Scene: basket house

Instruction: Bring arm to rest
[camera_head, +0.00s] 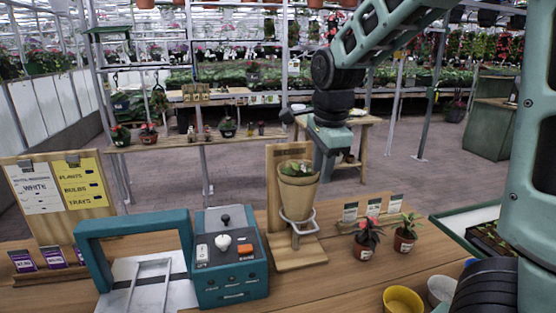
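My arm comes in from the right, arches over the top of the view and hangs down at the centre. My gripper (324,168) points downward just beside the upper right of a tan pot (298,196). Whether its fingers touch the pot, and whether they are open or shut, cannot be made out. The pot holds a small green plant (296,169) and sits upright in a metal ring on a wooden stand (285,262).
A teal machine with a control box (230,285) stands left of the stand. Two small potted plants (367,238) (405,233) stand at right. A yellow pot (402,300), a white pot (441,290) and a tray (463,241) are nearer my arm. A sign board (58,198) stands at left.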

